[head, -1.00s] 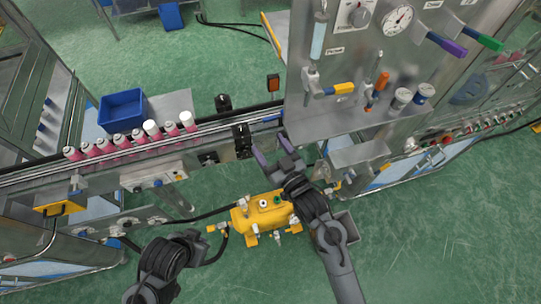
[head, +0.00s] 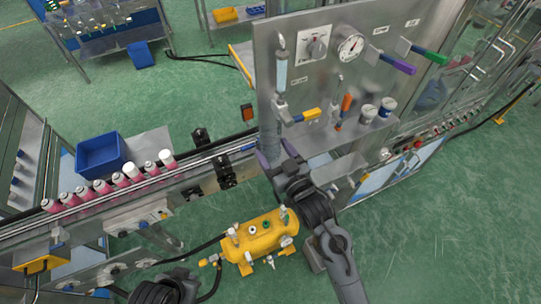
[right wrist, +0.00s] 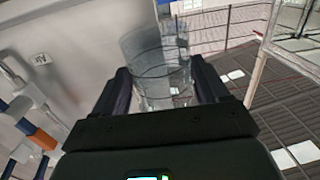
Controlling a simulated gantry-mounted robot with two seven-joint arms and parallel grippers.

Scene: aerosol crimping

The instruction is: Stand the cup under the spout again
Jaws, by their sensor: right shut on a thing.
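A clear, see-through cup (right wrist: 155,65) stands between the two dark fingers of my right gripper (right wrist: 160,88) in the right wrist view, and the gripper is shut on it. In the head view my right gripper (head: 278,160) is at the lower left edge of the steel panel (head: 325,75); the cup is hard to make out there. A valve with a yellow handle (head: 305,116) sits on the panel below a clear sight tube (head: 281,72). The gripper is below and left of this valve. I cannot tell which outlet is the spout. My left gripper is out of view.
A conveyor with several pink cans (head: 103,187) runs along the left, with a blue bin (head: 101,155) behind it. An orange handle (head: 346,103) and two small canisters (head: 368,113) are right of the yellow-handled valve.

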